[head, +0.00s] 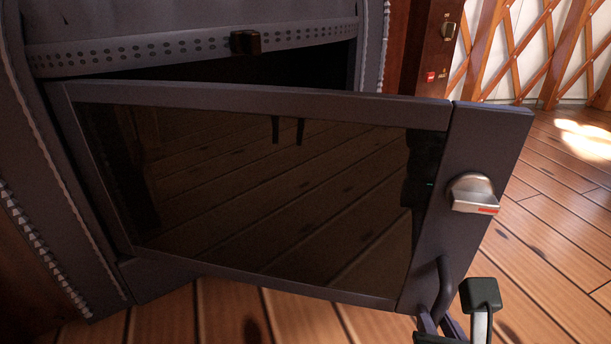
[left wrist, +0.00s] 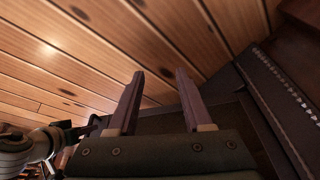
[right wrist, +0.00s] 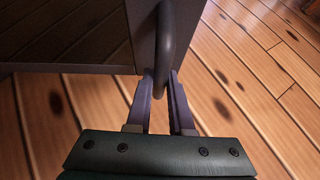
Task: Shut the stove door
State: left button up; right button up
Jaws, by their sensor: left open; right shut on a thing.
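The stove door (head: 300,92) hangs open in the head view, swung out from the stove (head: 130,45), with a dark gap above it. It has a dark glass pane and a silver latch knob (head: 473,194) at its right side. Below the knob is a dark bar handle (head: 443,280), which also shows in the right wrist view (right wrist: 165,45). My right gripper (right wrist: 160,85) is shut on the lower part of this handle. My left gripper (left wrist: 160,80) is open and empty in the left wrist view, with floor and dark stove parts beyond its fingers.
The plank floor (head: 560,220) is clear to the right of the door. A wooden post with a switch (head: 447,28) and the lattice wall (head: 540,40) stand behind. A small dark catch (head: 245,42) sits on the stove front above the opening.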

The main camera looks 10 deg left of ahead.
aim_at(433, 289)
pick_arm(q)
jog(key=shift+d, duration=0.1)
pick_arm(e)
jog(key=shift+w+d, duration=0.1)
jog(key=shift+w, duration=0.45)
jog(key=shift+w+d+n+y+p, duration=0.15)
jog(key=shift+w+n+y, duration=0.1)
jog(key=shift+w, duration=0.6)
jog(key=shift+w+d+n+y+p, duration=0.15)
jog(key=shift+w+n+y, duration=0.1)
jog(key=shift+w, duration=0.55)
pick_arm(q)
jog(key=shift+r, duration=0.2)
pick_arm(e)
jog(key=shift+w+a+n+y, duration=0.1)
jog(key=shift+w+n+y, duration=0.2)
jog(key=shift+w, duration=1.35)
jog(key=shift+s+a, duration=0.1)
